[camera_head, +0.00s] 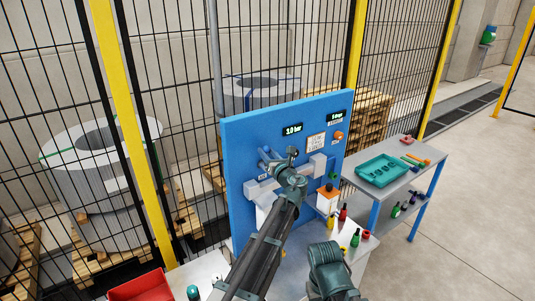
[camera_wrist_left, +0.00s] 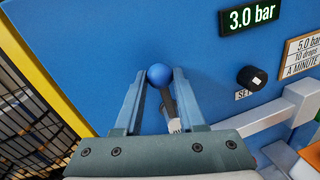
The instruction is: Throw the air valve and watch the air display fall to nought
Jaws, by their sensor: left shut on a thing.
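The air valve's lever shows in the left wrist view as a blue ball knob (camera_wrist_left: 159,75) on a dark stem, in front of the blue panel. My left gripper (camera_wrist_left: 155,88) has one finger on each side of the knob and stem and is shut on the lever. In the head view my left gripper (camera_head: 268,158) is at the panel's lower left part, and the lever is mostly hidden there. The air display (camera_wrist_left: 250,17) reads 3.0 bar; it also shows in the head view (camera_head: 292,130). My right arm shows low in the head view, without visible fingers.
The blue panel (camera_head: 245,140) also carries a black knob (camera_wrist_left: 252,77), a second display (camera_head: 336,117) and an instruction label (camera_head: 316,142). Small bottles stand on the bench to the right. A red bin (camera_head: 139,287) sits front left. A mesh fence stands behind.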

